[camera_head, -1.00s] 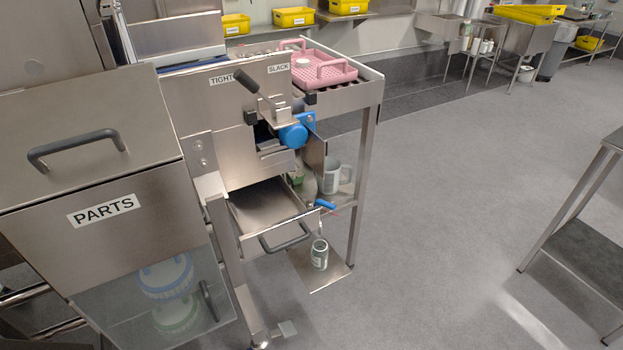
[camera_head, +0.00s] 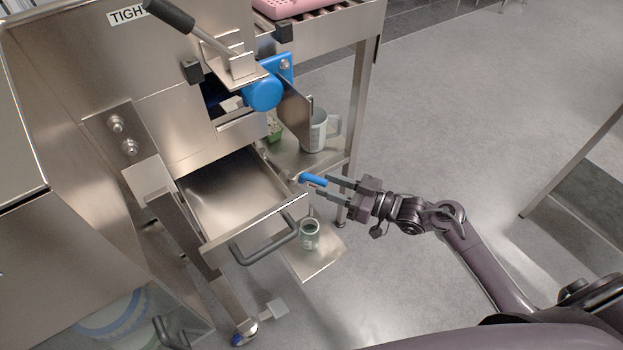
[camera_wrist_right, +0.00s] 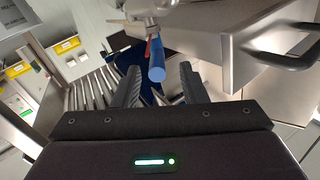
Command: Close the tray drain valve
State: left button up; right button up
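The tray drain valve shows as a blue lever handle (camera_head: 313,180) at the right side of the pulled-out steel tray (camera_head: 225,185). My right gripper (camera_head: 335,190) is open, its two fingers pointing left at the handle's free end. In the right wrist view, the blue handle (camera_wrist_right: 157,62) lies between and ahead of the open fingers (camera_wrist_right: 158,85), with a red part beside it near the metal valve body (camera_wrist_right: 150,22). I cannot tell whether a finger touches the handle. My left gripper is not in view.
The tray has a dark front handle (camera_head: 265,240). A can (camera_head: 309,234) stands on a low plate (camera_head: 318,262) below it. A grey mug (camera_head: 316,130) stands on a shelf behind the valve. A blue roller knob (camera_head: 264,93) is above.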

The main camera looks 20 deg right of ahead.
aim_at(310, 179)
jog(key=shift+x, duration=2.8)
jog(key=shift+w+d+f, duration=0.1)
grip_shut()
